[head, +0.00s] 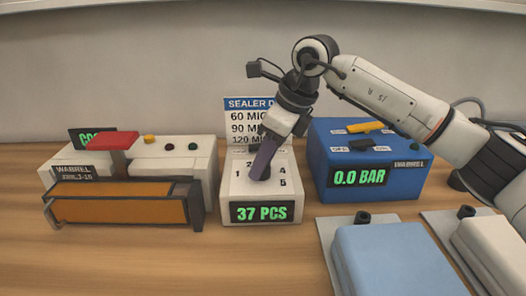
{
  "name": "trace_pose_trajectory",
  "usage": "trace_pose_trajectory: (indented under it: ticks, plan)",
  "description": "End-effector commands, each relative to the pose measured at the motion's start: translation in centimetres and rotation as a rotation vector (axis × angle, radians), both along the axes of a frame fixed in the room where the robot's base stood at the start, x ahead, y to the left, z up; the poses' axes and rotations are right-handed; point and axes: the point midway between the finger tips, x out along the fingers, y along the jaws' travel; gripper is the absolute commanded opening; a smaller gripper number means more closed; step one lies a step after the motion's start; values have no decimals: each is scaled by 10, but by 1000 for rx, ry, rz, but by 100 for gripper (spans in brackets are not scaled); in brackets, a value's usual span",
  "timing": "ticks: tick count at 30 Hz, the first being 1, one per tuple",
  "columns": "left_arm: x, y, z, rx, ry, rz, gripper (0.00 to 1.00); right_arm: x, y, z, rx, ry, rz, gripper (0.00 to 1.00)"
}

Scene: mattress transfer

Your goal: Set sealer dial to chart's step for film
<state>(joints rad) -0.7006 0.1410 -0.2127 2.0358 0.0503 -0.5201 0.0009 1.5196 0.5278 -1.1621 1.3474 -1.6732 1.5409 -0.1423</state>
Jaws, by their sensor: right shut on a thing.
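The dial sits on top of a white box (230,188), whose display reads 37 PCS. The figures 1, 2, 4 and 5 show around it; the 3 and the dial's pointer are hidden. My right gripper (264,160) comes down from above and is shut on the dial, covering it. The chart (240,118) stands behind the box, headed "SEALER D", with rows for 60, 90 and 120 microns. My right arm hides its right part, so its step numbers do not show. My left gripper is not in view.
A blue box (330,150) reading 0.0 BAR is at right. Pale blue (390,260) and whitish (495,240) blocks lie front right. The front left table is clear.

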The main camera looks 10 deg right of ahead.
Motion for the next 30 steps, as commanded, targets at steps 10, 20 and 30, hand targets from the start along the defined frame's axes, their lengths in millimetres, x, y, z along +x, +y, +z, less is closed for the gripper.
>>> trace_pose_trajectory:
  ticks: [10, 20, 30]
  plan:
    - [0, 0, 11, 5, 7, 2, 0, 1, 0, 3, 1, -4, 151, 10]
    - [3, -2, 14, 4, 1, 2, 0, 2, 0, 2, 1, -5, 182, 10]
    - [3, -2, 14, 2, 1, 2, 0, 1, 0, 1, 0, -4, 181, 49]
